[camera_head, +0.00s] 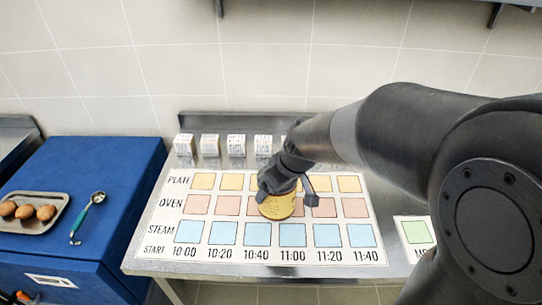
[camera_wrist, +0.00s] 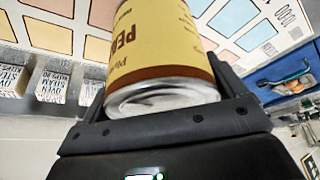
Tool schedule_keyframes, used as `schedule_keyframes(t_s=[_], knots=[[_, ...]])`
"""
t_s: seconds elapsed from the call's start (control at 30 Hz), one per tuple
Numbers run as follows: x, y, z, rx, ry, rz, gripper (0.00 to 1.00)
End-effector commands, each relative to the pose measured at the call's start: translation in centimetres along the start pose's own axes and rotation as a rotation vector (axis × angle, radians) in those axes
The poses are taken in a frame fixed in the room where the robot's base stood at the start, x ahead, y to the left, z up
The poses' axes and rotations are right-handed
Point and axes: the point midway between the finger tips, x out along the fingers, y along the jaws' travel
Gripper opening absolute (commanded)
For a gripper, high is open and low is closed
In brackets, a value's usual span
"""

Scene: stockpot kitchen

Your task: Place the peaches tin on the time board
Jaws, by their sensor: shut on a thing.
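The peaches tin (camera_head: 277,207) is yellow with a brown band and a bare metal rim. In the head view it is at the time board, over or on the oven row near the 10:40 and 11:00 columns. The time board (camera_head: 158,225) is white with yellow, pink and blue squares in plate, oven and steam rows. My gripper (camera_head: 288,191) is shut around the tin. In the wrist view the tin (camera_wrist: 160,55) sits between my fingers (camera_wrist: 162,115), its lettering partly visible. I cannot tell whether the tin touches the board.
Several white printed blocks (camera_head: 209,146) stand along the back of the steel counter. A small card with a green square (camera_head: 417,232) lies at right.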

Motion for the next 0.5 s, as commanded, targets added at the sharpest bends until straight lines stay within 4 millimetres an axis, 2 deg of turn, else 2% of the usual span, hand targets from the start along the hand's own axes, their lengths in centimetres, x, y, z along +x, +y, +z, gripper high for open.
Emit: schedule_keyframes(t_s=[0.1, 0.27, 0.5], knots=[[1.2, -0.7, -0.8, -0.003, 0.0, 0.0, 0.35], [1.8, -1.1, -1.2, 0.0, 0.001, 0.002, 0.35], [4.1, -1.2, -0.3, 0.002, 0.0, -0.001, 0.35]])
